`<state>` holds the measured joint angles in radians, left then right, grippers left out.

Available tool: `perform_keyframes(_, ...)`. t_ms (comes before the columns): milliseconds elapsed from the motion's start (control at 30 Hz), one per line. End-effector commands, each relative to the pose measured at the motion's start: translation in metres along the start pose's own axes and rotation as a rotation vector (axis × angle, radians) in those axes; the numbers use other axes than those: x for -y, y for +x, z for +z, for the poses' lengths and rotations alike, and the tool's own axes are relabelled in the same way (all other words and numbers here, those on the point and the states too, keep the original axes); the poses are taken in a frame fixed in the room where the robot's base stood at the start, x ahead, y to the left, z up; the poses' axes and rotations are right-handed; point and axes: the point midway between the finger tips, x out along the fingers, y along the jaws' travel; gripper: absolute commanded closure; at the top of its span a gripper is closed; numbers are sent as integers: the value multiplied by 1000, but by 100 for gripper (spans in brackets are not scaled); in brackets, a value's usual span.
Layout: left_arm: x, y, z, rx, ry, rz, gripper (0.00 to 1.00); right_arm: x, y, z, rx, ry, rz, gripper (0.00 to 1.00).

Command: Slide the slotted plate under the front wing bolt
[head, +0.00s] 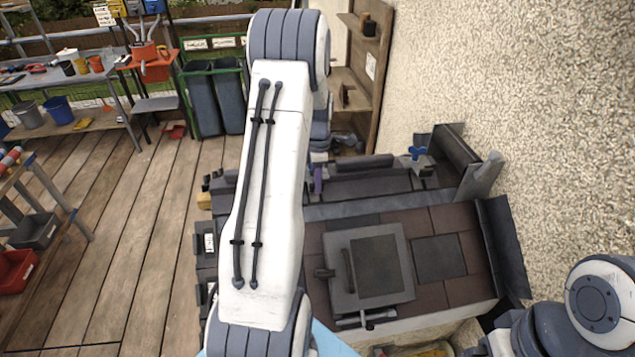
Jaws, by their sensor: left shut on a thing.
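My left arm reaches up through the middle of the head view and hides much of the work area. My left gripper (316,183) is past its far end, low over the dark roof part, small and partly covered by the arm. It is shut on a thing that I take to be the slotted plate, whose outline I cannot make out. A blue wing bolt (417,153) stands on a grey bracket at the right end of the dark roof part, apart from the gripper. I cannot make out a second wing bolt. Only my right arm's links show at the lower right; its gripper is out of view.
A roof window (408,262) with a grey frame sits among brown tiles (455,220) in front. A rough plaster wall (540,90) closes off the right side. A wooden shelf (350,100) stands behind. Workbenches and two dark bins (215,100) stand left; the plank floor between is clear.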

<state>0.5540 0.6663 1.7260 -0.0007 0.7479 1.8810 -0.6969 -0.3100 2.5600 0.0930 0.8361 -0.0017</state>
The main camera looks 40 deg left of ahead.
Motion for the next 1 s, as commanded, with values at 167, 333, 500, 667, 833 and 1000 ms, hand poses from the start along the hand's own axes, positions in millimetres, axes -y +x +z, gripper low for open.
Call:
perform_keyframes(167, 0, 0, 0, 0, 0, 1, 100, 0, 0, 0, 0, 0, 0, 5)
perform_keyframes(333, -3, 0, 0, 0, 0, 1, 100, 0, -1, 0, 0, 0, 0, 5)
perform_keyframes(500, -7, 2, 0, 0, -1, 1, 100, 0, -2, 0, 0, 0, 0, 5)
perform_keyframes(667, -8, 2, 0, 0, 0, 0, 100, 0, -2, 0, 0, 0, 0, 5)
perform_keyframes(833, -8, 2, 0, 0, 0, 0, 100, 0, -2, 0, 0, 0, 0, 5)
perform_keyframes(1000, -8, 2, 0, 0, 0, 1, 100, 0, -2, 0, 0, 0, 0, 5)
